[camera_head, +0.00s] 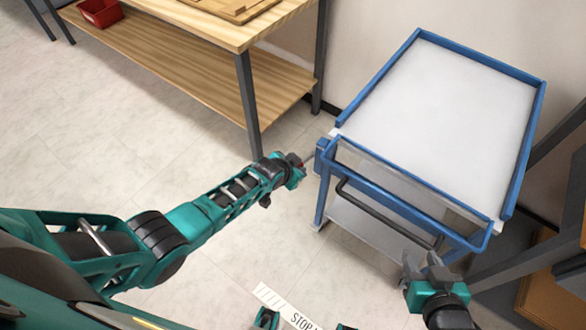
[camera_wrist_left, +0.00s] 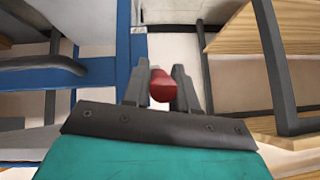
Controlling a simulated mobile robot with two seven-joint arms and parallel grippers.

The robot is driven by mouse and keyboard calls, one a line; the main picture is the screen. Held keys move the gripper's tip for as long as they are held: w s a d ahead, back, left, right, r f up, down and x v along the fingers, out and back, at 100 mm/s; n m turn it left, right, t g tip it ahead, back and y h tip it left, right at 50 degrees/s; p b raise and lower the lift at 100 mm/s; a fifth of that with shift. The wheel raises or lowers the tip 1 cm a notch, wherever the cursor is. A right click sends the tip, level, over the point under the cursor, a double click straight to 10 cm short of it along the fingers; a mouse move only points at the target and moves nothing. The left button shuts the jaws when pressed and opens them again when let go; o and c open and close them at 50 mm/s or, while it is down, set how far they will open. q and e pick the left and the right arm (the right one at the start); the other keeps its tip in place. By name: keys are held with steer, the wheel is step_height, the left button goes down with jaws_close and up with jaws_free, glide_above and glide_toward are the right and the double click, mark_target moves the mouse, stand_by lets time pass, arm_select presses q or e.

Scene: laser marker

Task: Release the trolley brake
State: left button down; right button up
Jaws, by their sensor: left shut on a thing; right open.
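The trolley (camera_head: 440,100) has a blue frame and a pale top and stands right of centre in the head view. A dark handle bar (camera_head: 385,217) runs along its near side. My left gripper (camera_head: 299,164) is at the trolley's left near corner. In the left wrist view its fingers (camera_wrist_left: 160,92) are shut on a red knob (camera_wrist_left: 162,84), which I take for the brake lever's grip. The knob's lower part is hidden. My right gripper (camera_head: 426,262) is open, close to the right end of the handle bar; I cannot tell whether it touches.
A dark frame (camera_head: 540,235) stands at right.

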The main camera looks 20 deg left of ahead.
arm_select(q)
steer(key=shift+w+r, duration=0.25)
steer(key=shift+r, duration=0.05)
steer(key=c, duration=1)
jaws_free()
steer(key=shift+f, duration=0.1)
steer(key=shift+o, duration=0.2)
steer(key=shift+s, duration=0.1)
steer(key=p+v, duration=0.3)
steer(key=v, duration=0.2)
steer(key=shift+r+p, duration=0.25)
steer(key=shift+p, duration=0.15)
steer(key=shift+s+r, duration=0.15)
steer(key=shift+s, duration=0.05)
steer(key=d+v, duration=0.1)
steer(key=v, duration=0.6)
steer(key=shift+a, duration=0.5)
steer(key=shift+r, duration=0.15)
